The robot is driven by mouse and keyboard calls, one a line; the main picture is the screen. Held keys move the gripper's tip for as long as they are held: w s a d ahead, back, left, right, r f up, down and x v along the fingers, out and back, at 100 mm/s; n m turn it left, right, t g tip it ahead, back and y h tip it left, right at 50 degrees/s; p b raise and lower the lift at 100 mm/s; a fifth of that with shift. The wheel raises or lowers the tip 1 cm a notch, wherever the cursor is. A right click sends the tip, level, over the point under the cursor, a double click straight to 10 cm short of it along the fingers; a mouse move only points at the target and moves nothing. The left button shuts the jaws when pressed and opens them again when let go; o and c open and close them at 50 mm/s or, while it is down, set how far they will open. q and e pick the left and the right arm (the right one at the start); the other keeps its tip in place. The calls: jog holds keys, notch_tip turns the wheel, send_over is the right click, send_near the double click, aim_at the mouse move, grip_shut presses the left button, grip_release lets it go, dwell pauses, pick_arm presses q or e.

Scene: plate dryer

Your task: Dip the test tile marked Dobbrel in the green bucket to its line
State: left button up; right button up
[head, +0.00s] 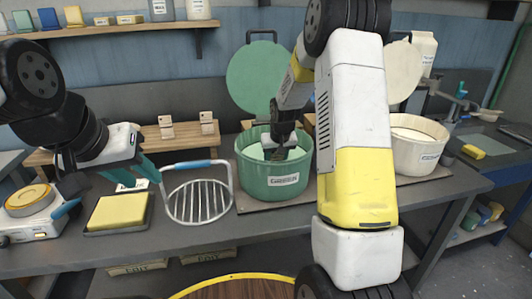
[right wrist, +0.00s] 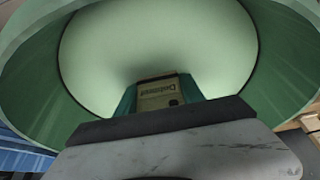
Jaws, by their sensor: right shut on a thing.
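The green bucket (head: 262,185) stands open on the bench with pale green liquid (right wrist: 150,35) in it. My right gripper (head: 279,153) reaches down inside the bucket's rim. In the right wrist view its teal fingers (right wrist: 160,95) are shut on a beige test tile (right wrist: 158,94), whose dark label is too small to read surely. The tile is over or in the liquid; I cannot tell how deep, and its line is not visible. My left gripper (head: 138,172) is open and empty at the left, above the bench near the wire basket.
A wire basket (head: 197,200) with a blue handle and a yellow sponge tray (head: 118,211) lie left of the bucket. A white bucket (head: 418,150) stands right. A wooden rack (head: 185,137) with two small tiles is behind. The green lid (head: 262,75) stands upright behind the bucket.

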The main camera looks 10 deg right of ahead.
jog(key=shift+f, duration=0.35)
dwell(0.5)
jog(key=shift+r, duration=0.1)
dwell(1.0)
notch_tip(320, 180, up, 14)
dwell(1.9)
jog(key=shift+s, duration=0.15)
dwell(1.6)
